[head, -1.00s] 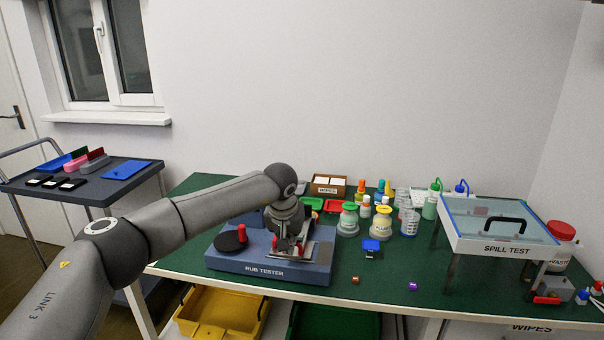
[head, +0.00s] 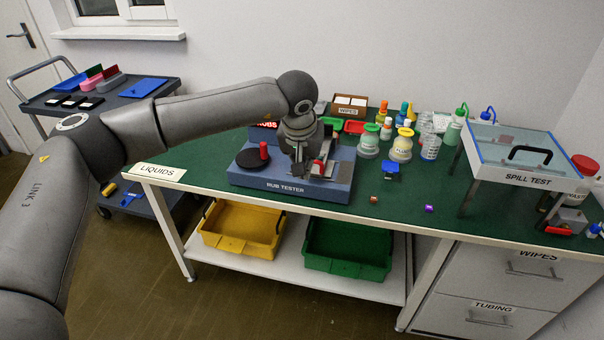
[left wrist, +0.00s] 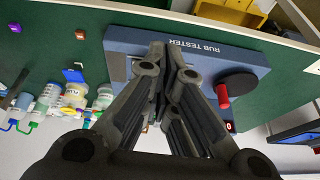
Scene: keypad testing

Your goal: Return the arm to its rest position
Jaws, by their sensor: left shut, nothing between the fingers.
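My left arm comes in from the left in the head view and reaches over the green bench. Its gripper (head: 299,172) points down over the blue rub tester (head: 290,190). In the left wrist view the gripper (left wrist: 172,55) has its fingers together with nothing between them, above the rub tester (left wrist: 225,60). The tester's black disc (left wrist: 238,86) and red knob (left wrist: 222,97) are beside the fingers. A red-handled part (head: 317,167) of the tester is partly hidden by the gripper. Whether the fingers touch the tester is unclear. My right gripper is out of view.
Bottles and jars (head: 402,146) stand behind and right of the tester. The spill test box (head: 515,150) stands at the right. A dark trolley (head: 150,92) is at the left. Yellow (head: 240,232) and green (head: 345,262) bins sit on the lower shelf.

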